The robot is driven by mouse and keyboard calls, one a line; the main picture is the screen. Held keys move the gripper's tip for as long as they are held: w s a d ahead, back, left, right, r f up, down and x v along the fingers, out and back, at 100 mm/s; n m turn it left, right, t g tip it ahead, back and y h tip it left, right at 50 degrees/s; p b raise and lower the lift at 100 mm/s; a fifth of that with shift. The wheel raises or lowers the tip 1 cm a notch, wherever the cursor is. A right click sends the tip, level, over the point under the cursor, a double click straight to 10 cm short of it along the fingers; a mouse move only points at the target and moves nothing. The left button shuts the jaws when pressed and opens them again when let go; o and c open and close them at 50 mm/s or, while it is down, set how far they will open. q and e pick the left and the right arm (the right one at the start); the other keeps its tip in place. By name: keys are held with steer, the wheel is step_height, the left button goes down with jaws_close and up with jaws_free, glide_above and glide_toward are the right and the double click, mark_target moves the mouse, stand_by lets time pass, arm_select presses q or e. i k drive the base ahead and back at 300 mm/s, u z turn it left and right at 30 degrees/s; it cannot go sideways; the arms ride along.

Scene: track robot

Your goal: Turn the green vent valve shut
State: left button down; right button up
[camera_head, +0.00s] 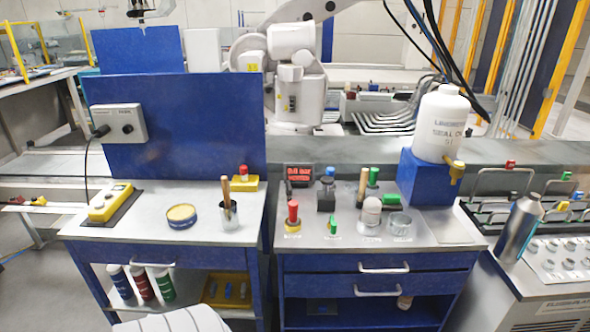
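A small green valve handle (333,225), which fits the vent valve, stands near the front of the right bench top (440,231). Its handle appears roughly upright; its exact turn is too small to tell. A red-handled valve (293,212) with a yellow base stands just left of it. Neither of my grippers is in view, and nothing of mine touches the green valve.
A pale dome-topped part (371,211) and a glass dish (400,225) stand right of the valve. Upright handled tools (363,187) and a blue block (426,178) under a white bottle (441,122) are behind. A tool cup (229,216) stands on the left bench.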

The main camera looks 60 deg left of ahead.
mark_target(334, 225)
steer(key=u, duration=1.4)
